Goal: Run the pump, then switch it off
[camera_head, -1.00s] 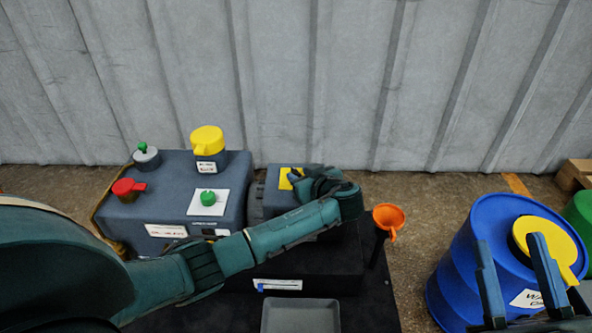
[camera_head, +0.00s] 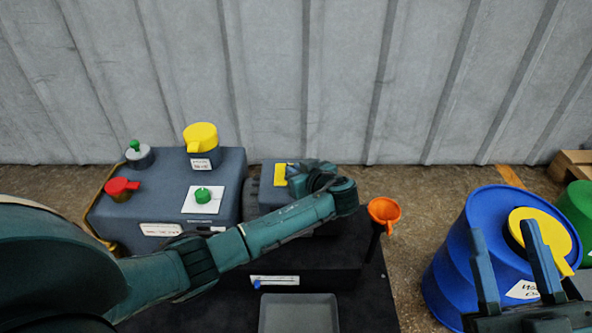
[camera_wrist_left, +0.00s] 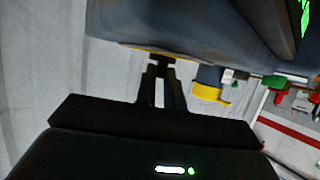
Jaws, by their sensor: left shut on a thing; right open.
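The pump (camera_head: 170,205) is a grey box unit with a smaller motor section (camera_head: 252,200) on its right, on a dark base. A yellow plate (camera_head: 280,174) lies on top of the motor section. My left gripper (camera_head: 296,178) reaches across from the left and is at this plate, shut on a small part that its fingers hide. In the left wrist view the fingers (camera_wrist_left: 160,88) are close together against the grey housing, with a strip of yellow at their tips. My right gripper (camera_head: 505,230) is open and empty in front of the blue drum (camera_head: 455,250).
A grey tray (camera_head: 299,312) is in front. A corrugated wall is behind.

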